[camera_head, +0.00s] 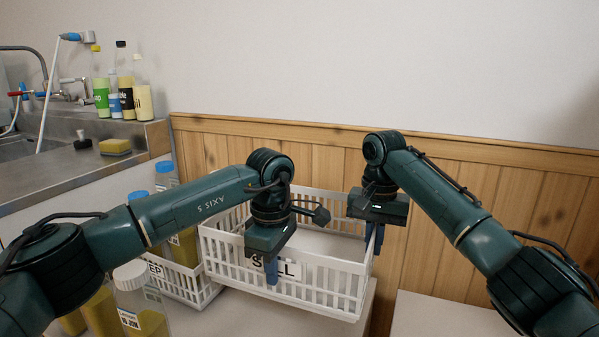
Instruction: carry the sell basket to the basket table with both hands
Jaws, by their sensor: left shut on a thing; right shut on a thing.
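The white slatted sell basket (330,280) is in the middle of the head view, in front of the wooden wall panel. Its front label is partly covered by my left gripper, and the inside that shows looks empty. My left gripper (271,270) is shut on the basket's front wall, at the label. My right gripper (375,238) is shut on the basket at its right side. I cannot tell whether the basket rests on the pale surface (290,322) below it or hangs just above it. Another pale tabletop (480,318) shows at the lower right; I cannot tell which is the basket table.
A second white basket (195,288), its label ending in "EP", stands close at the left with jars in it. A jar with a white lid (131,290) stands in front of it. A counter (70,170) with a sponge (115,147) and several bottles is further left.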

